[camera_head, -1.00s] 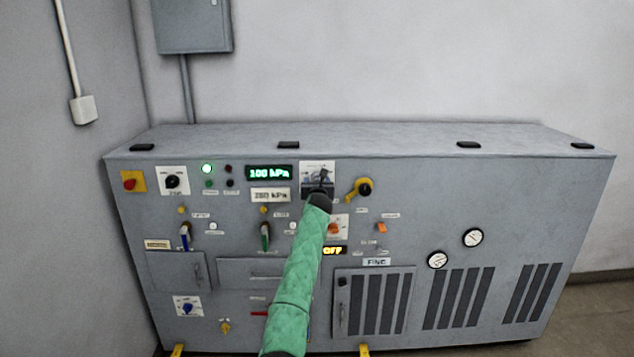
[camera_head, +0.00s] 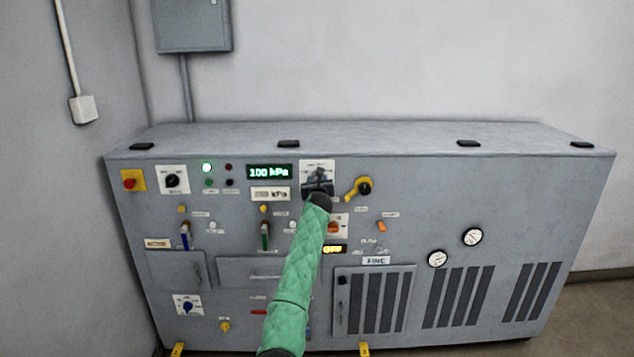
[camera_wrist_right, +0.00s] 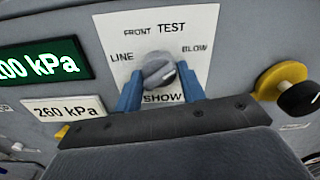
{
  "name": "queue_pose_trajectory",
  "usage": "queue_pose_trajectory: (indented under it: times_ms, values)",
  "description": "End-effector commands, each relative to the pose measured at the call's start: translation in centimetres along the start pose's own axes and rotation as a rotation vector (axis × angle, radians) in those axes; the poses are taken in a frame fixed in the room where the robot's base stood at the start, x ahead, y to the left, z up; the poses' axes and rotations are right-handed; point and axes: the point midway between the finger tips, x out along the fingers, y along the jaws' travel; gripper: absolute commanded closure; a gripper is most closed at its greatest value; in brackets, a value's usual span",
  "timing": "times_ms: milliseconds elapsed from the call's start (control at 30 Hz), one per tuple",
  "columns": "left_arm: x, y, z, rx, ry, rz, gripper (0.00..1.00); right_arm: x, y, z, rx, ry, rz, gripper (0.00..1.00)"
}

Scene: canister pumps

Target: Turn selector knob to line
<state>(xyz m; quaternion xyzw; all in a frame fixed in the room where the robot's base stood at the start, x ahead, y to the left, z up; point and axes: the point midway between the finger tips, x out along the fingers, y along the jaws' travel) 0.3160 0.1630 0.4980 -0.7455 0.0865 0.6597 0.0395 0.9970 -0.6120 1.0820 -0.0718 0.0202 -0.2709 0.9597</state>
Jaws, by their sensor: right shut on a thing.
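The selector knob (camera_wrist_right: 158,70) is a round grey knob on a white plate (camera_wrist_right: 205,20) marked LINE, FRONT, TEST, BLOW and SHOW. LINE is at the knob's left, BLOW at its right and SHOW below it. The blue fingers of my right gripper (camera_wrist_right: 160,86) are shut on the knob, one on each side. I cannot tell for sure which mark the knob points to. In the head view my right gripper (camera_head: 318,183) covers most of the knob, below the top of the white plate (camera_head: 317,165). My left gripper is out of view.
A green 100 kPa display (camera_head: 269,172) and a 260 kPa plate (camera_wrist_right: 64,108) are left of the knob. A yellow lever with a black knob (camera_head: 364,187) stands close at the right. An orange switch (camera_head: 333,228) is just below, beside my arm.

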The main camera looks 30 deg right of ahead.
Motion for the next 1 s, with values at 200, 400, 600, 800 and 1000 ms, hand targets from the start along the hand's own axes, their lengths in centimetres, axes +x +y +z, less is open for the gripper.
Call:
queue_pose_trajectory:
  times_ms: [200, 400, 600, 800, 1000]
  values:
    - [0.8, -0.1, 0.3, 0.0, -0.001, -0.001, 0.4, 0.0, 0.0, 0.0, -0.186, 0.001, 0.001, 0.83]
    - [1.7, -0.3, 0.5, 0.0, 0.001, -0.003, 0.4, 0.0, 0.0, 0.0, -0.377, 0.001, 0.001, 0.83]
    - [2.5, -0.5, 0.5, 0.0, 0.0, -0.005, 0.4, 0.0, -0.1, 0.0, -0.568, 0.001, 0.001, 0.83]
    - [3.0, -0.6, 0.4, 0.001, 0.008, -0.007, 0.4, 0.0, -0.1, -0.1, -0.759, 0.002, 0.002, 0.83]
    - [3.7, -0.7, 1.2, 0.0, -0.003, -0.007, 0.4, 0.0, -0.1, -0.1, -0.948, 0.001, 0.003, 0.83]
